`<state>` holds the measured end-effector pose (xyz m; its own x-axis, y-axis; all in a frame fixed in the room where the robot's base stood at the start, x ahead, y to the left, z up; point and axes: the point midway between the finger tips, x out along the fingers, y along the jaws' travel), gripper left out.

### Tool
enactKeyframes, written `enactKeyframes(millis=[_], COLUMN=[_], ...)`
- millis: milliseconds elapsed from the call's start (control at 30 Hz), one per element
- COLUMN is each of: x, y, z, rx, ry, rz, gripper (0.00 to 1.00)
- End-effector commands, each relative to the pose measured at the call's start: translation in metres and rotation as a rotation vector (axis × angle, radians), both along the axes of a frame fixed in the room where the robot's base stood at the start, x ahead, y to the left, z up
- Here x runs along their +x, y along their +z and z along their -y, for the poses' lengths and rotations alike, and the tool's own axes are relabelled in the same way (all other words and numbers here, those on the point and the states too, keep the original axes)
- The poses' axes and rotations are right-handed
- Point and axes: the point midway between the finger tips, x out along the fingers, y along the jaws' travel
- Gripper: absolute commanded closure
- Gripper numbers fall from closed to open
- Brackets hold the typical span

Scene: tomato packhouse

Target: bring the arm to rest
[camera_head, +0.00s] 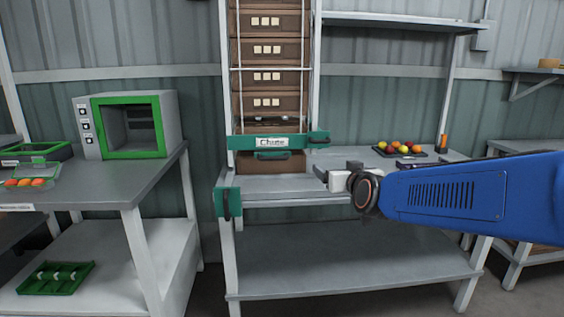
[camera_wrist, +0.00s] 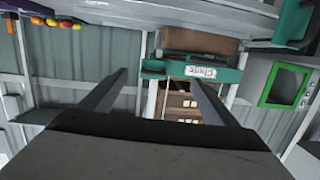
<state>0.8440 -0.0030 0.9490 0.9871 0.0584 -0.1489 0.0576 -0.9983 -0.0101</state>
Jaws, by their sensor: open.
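My arm comes in from the right in the head view, a blue link with a dark wrist joint. My gripper (camera_head: 336,176) points left, in front of the workbench and right of the chute. In the wrist view my gripper (camera_wrist: 157,76) has its two fingers spread wide apart with nothing between them. The wrist picture is upside down. Part of the gripper is hard to make out in the head view.
A chute rack with a green labelled bar (camera_head: 271,142) holds stacked brown crates (camera_head: 276,50). A tray of tomatoes (camera_head: 402,152) sits on the workbench. A green-framed box (camera_head: 130,125) stands on the left table. A green tray (camera_head: 55,278) lies on its lower shelf.

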Motion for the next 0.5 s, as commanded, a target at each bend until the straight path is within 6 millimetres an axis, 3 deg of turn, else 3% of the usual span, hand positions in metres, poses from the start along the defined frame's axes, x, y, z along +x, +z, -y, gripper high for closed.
enactKeyframes(millis=[267,500], x=[-0.106,-0.217], y=[-0.065,-0.127], z=[0.012,0.034], rx=[-0.007,-0.023], ry=[0.063,0.048], rz=[-0.340,-0.651], gripper=[0.18,0.18])
